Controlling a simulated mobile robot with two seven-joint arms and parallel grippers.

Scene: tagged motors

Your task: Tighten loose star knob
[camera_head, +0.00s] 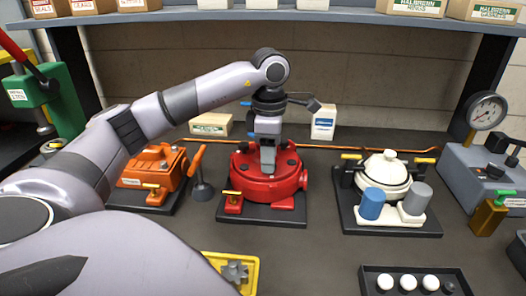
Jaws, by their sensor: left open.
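A round red housing (254,187) with several dark knobs on its top stands on a black base plate (262,215) at the middle of the bench. My left arm reaches in from the left, and my left gripper (268,162) points down over the middle of this housing. It is open, with its fingertips at or just above the top; I cannot tell whether they touch. The gripper hides the centre of the housing, so I cannot see what lies between the fingers. A grey star-shaped part (235,271) lies in a yellow tray (254,263) at the front. My right gripper is not in view.
An orange unit (146,171) stands to the left. A cream unit with blue and grey cylinders (386,170) stands to the right. A grey gauge unit (477,168) is at far right. A black tray (411,272) of white caps is in front. A shelf (330,14) spans overhead.

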